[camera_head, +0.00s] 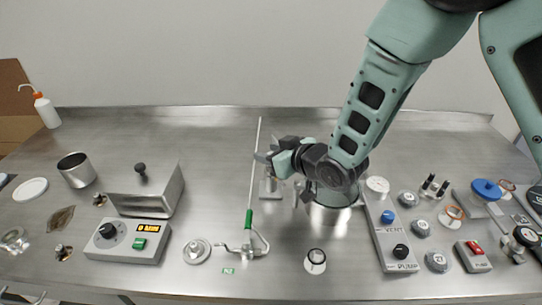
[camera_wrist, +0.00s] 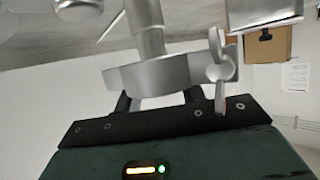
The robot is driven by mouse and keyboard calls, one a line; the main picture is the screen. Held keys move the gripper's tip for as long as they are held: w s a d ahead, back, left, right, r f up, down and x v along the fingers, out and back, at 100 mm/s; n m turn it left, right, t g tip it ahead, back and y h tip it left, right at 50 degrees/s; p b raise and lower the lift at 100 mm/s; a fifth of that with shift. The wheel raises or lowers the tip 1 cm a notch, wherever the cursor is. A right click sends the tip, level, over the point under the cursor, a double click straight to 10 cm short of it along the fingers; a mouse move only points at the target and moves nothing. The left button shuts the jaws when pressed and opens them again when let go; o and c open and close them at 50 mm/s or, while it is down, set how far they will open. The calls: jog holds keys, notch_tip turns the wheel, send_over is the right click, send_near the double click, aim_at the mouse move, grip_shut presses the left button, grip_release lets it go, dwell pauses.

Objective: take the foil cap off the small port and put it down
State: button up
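My gripper (camera_head: 264,158) reaches left from the arm, at the top of a small metal post (camera_head: 268,188) beside the steel chamber (camera_head: 330,215). In the wrist view, its two dark fingers (camera_wrist: 157,102) stand apart, with their tips hidden behind a metal clamp ring (camera_wrist: 150,77). The ring has a wing nut (camera_wrist: 218,68) on its right, and a metal tube (camera_wrist: 148,35) runs up from it. I cannot make out the foil cap or whether the fingers touch anything. My arm covers part of the chamber.
A green-handled rod (camera_head: 249,220) stands close left of the post. A vent and pump control box (camera_head: 393,240) stands right of the chamber, with several round parts beyond. The back middle bench is clear.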

grip_shut()
notch_tip(320, 180, up, 10)
jog(key=shift+f+b, duration=0.1)
jog(key=shift+b, duration=0.45)
jog(key=shift+r+p, duration=0.85)
jog(key=shift+r, duration=0.8)
jog(key=shift+f, duration=0.1)
